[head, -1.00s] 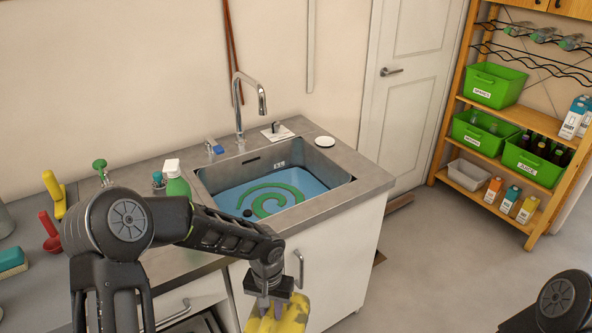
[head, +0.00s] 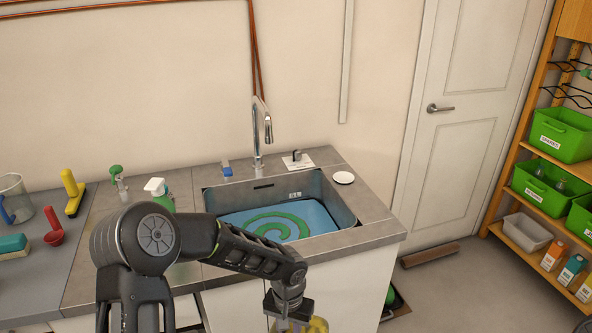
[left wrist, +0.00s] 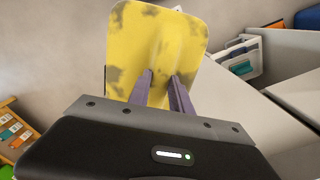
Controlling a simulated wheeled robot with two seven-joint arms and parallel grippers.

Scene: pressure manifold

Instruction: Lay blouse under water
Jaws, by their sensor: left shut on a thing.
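The blouse (left wrist: 160,45) is yellow with dark blotches. My left gripper (left wrist: 164,88) is shut on it, and it stands up beyond the fingers in the left wrist view. In the head view my left gripper (head: 291,316) is at the bottom edge, in front of the sink cabinet, with only a little of the yellow blouse (head: 318,325) showing. The sink (head: 340,200) lies behind and above the gripper. Blue water (head: 318,216) with a green spiral shows in its basin. The blouse is outside the sink. My right gripper is out of view.
A tap (head: 267,130) rises behind the basin. A spray bottle (head: 158,193), a red scoop (head: 53,228) and a yellow brush (head: 72,192) stand on the counter to the left. A white dish (head: 343,177) sits at the right rim. A shelf with green bins (head: 562,134) is at right.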

